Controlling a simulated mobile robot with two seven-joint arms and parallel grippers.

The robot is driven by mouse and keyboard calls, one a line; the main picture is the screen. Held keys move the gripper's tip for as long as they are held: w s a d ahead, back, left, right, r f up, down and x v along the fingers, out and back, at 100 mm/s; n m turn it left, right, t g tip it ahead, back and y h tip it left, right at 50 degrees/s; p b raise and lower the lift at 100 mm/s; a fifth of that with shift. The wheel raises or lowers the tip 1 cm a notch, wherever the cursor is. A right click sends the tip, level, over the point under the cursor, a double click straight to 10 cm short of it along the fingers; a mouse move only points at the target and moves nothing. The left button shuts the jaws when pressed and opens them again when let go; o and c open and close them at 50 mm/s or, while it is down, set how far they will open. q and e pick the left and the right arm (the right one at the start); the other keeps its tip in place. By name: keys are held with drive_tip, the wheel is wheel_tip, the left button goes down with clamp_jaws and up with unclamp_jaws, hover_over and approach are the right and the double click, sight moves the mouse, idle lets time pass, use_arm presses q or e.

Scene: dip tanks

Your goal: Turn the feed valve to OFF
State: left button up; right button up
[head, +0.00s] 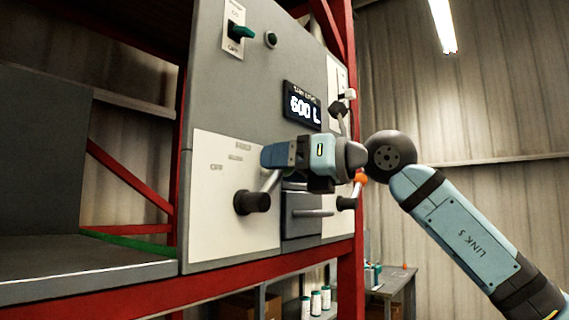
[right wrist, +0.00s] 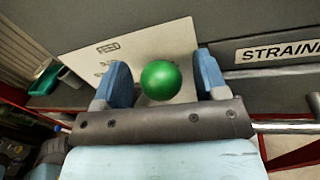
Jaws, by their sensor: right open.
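A lever valve, with a dark round hub (head: 256,202) and a pale metal arm (head: 270,182), sits on a white plate (head: 212,230) on the grey panel. Its arm slants up and to the right. The plate bears small labels, one of them OFF (head: 216,167) at its left. My right gripper (head: 279,155) is at the upper end of the arm. In the right wrist view a green ball knob (right wrist: 160,80) sits between the two open blue fingers, with visible gaps on both sides. The head view hides this knob behind the gripper. My left gripper is not in view.
A green switch (head: 241,31) is higher on the panel, near a tank level display (head: 303,107). Levers with a white knob (head: 349,94) and an orange knob (head: 361,178) are on the right. A horizontal handle (head: 312,213) and red frame (head: 200,290) are nearby.

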clamp_jaws()
drive_tip(key=shift+a, duration=0.1)
